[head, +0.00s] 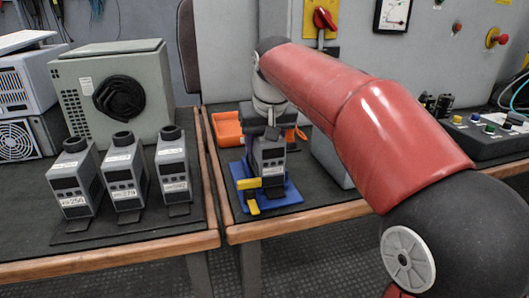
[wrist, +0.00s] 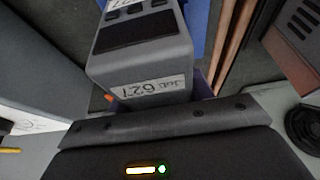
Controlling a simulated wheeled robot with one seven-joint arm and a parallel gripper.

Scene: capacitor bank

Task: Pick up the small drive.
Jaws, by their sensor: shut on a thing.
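The small drive is a grey box (head: 270,157) with dark panels and a white label, upright at the blue holder (head: 284,197) on the right-hand bench. I cannot tell whether it touches the holder or is just above it. My gripper (head: 266,128) comes down from above and is shut on the drive's top; its fingertips are mostly hidden. In the wrist view the drive (wrist: 140,62) fills the upper middle, its label appearing upside down, close against the dark gripper body (wrist: 170,128). A yellow clip (head: 248,184) sits at the holder's left front.
Three similar grey drives (head: 73,180) (head: 123,175) (head: 173,170) stand on the left bench before a grey cabinet (head: 85,85). An orange bin (head: 227,128) is behind the holder. A button panel (head: 490,130) is at right. A gap separates the benches.

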